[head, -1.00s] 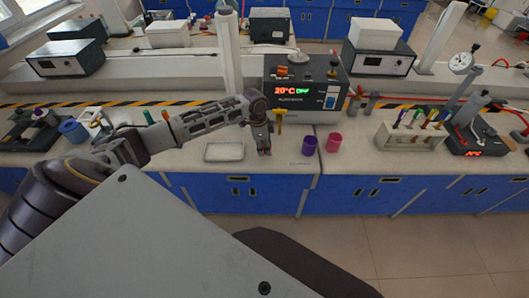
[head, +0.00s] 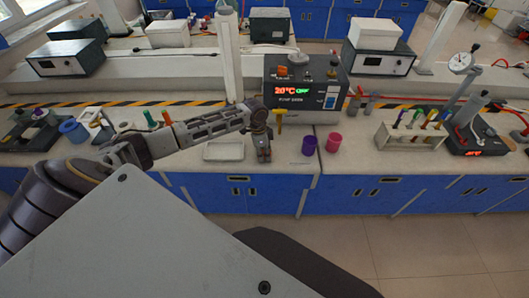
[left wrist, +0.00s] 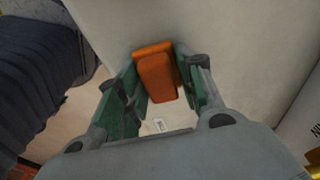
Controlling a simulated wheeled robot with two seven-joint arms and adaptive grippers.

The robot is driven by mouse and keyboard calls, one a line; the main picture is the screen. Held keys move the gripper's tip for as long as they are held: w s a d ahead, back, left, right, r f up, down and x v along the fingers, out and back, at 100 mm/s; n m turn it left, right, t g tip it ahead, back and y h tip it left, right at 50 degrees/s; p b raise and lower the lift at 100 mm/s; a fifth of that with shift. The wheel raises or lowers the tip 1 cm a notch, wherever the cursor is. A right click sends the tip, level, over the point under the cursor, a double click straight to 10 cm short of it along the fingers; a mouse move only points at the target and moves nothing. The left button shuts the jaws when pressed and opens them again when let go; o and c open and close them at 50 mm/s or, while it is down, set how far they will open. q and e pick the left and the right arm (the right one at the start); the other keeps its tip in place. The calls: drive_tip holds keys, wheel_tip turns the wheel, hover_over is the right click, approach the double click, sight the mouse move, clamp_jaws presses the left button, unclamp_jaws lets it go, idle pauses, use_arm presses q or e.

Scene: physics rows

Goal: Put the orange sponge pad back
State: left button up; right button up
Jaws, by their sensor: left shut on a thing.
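The orange sponge pad (left wrist: 157,78) shows in the left wrist view, between the two fingers of my left gripper (left wrist: 158,92), which is shut on it. In the head view my left gripper (head: 264,154) points down near the bench's front edge, just right of a shallow white tray (head: 224,151). The pad is too small or hidden to make out there, and whether it touches the bench is unclear. My right gripper is in neither view.
A purple cup (head: 309,145) and a pink cup (head: 334,142) stand right of the gripper. A yellow-topped tool (head: 279,115) stands close behind it, before a heater box with a lit display (head: 305,95). A tube rack (head: 410,136) is further right.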

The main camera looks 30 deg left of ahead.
use_arm(q)
drive_tip(key=shift+f, duration=0.1)
drive_tip(key=o, duration=0.9)
wheel_tip(320, 180, up, 12)
drive_tip(key=a, duration=0.1)
drive_tip(key=shift+s+a, duration=0.25)
drive_tip(key=shift+s, duration=0.2)
